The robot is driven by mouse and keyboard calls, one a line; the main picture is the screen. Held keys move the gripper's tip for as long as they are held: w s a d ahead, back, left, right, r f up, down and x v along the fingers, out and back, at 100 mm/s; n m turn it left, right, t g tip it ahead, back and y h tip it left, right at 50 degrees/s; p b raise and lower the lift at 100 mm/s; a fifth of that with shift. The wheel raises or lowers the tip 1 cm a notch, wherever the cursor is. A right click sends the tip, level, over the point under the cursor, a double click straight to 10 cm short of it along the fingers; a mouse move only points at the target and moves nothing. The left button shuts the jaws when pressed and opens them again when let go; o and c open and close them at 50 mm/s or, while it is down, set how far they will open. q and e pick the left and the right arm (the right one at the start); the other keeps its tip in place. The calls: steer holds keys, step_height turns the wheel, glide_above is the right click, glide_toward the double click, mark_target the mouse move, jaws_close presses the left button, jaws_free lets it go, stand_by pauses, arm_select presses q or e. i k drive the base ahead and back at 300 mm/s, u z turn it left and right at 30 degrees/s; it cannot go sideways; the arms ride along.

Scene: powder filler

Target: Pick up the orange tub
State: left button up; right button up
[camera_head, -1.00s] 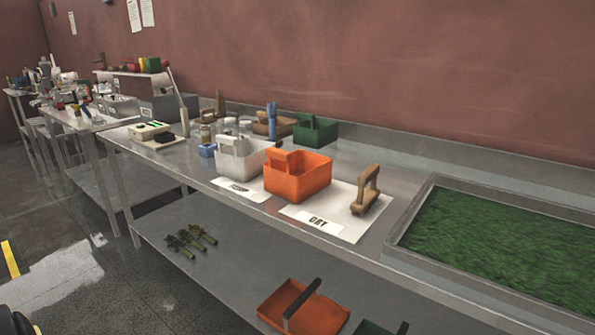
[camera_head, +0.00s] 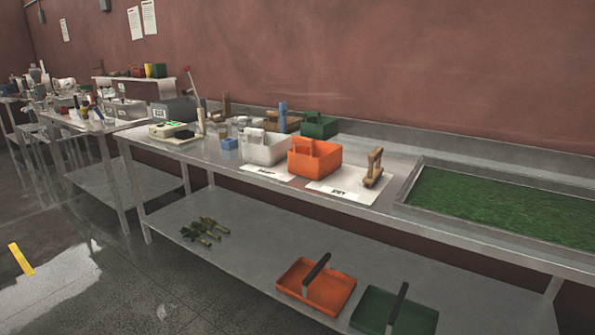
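An orange tub (camera_head: 318,163) with an upright orange handle stands on the steel bench top, at the left part of a white sheet marked "DRY" (camera_head: 343,191). A white tub (camera_head: 262,150) stands close to its left on another white sheet. A second orange item, a shallow tray with a dark handle (camera_head: 322,288), lies on the lower shelf. Neither of my grippers shows in the head view.
A wooden block tool (camera_head: 373,169) stands right of the orange tub. A framed green bed (camera_head: 495,203) fills the right of the bench. A green tub (camera_head: 319,125) stands behind. A green tray (camera_head: 400,312) lies on the lower shelf. Floor at the left is clear.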

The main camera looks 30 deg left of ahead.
mark_target(314, 159)
steer(key=z, duration=1.4)
steer(key=k, duration=0.1)
steer(key=u, duration=3.15)
steer(key=i, duration=1.05)
steer(key=u, duration=0.35)
